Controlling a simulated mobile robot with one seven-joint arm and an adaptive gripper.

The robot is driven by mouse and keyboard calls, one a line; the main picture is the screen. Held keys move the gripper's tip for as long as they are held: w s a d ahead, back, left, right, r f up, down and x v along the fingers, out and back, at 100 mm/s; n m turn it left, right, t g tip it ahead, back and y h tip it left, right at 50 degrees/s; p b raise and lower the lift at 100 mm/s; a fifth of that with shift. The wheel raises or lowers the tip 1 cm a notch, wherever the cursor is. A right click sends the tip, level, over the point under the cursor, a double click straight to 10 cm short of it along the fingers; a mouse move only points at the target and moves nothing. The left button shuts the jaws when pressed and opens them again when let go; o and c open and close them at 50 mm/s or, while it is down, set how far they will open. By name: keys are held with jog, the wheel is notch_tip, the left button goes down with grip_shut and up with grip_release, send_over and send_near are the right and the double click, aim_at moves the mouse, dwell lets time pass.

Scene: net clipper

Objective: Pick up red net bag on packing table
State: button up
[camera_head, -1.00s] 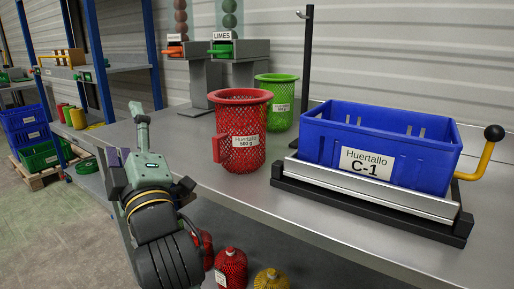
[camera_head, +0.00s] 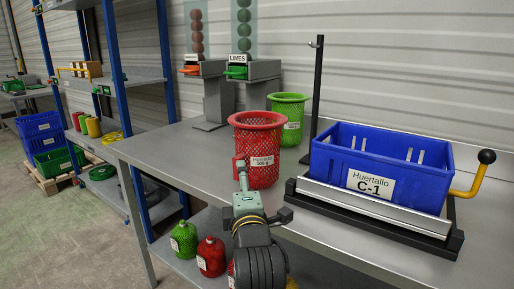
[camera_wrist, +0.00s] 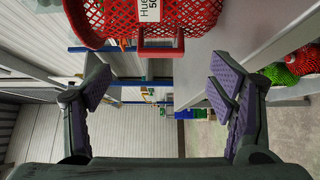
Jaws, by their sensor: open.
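The red net bag (camera_head: 262,168) stands upright and open-topped on the grey packing table (camera_head: 185,150), with a white Huertallo label on its front. My gripper (camera_head: 242,178) is in front of its lower left side in the head view and hides a little of it. In the wrist view the red net bag (camera_wrist: 185,14) fills the top, with a red loop-like handle sticking out towards the jaws. The handle lies just beyond the gap between the fingers.
A green net bag (camera_head: 291,115) stands right behind the red one. A blue crate (camera_head: 330,160) labelled C-1 sits on a black and silver stand to the right. Dispensers (camera_head: 250,70) stand behind. Small filled nets (camera_head: 184,238) sit on the shelf below.

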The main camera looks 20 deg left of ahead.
aim_at(256, 153)
jog(key=p+x, duration=0.1)
jog(key=x, duration=0.6)
jog(key=shift+w+a, duration=0.15)
jog(key=shift+w, duration=0.35)
jog(key=shift+c, duration=0.4)
jog(key=c, duration=0.9)
